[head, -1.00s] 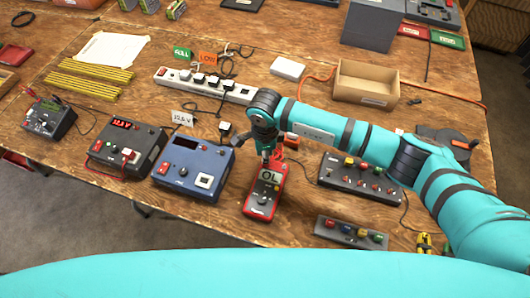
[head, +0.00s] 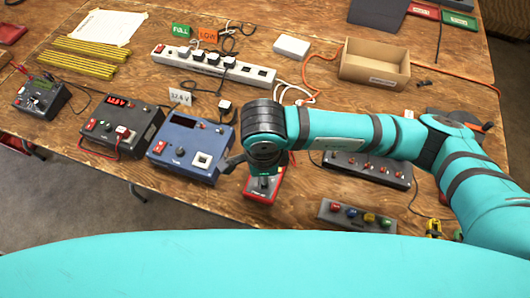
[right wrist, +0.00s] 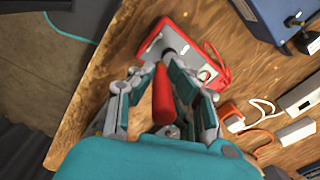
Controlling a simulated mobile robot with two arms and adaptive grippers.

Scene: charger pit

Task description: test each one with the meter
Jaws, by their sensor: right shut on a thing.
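The red meter (head: 262,198) lies near the table's front edge, partly hidden under my right gripper in the head view. Its grey face and red rim (right wrist: 152,42) show in the right wrist view, with a red lead (right wrist: 218,68) beside it. My right gripper (right wrist: 165,85) is shut on a red handle-like piece (right wrist: 163,98), whose dark end points at the meter's face. I cannot tell whether that end touches it. The black unit (head: 122,130) with a lit red display and the blue unit (head: 190,147) stand left of the meter. My left gripper is not in view.
A white power strip (head: 210,68) holds several plugs behind the units. Green FULL (head: 180,31) and orange LOW (head: 207,35) signs stand behind it. An open cardboard box (head: 374,66), a dark button panel (head: 366,170) and a grey knob panel (head: 355,216) are at right.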

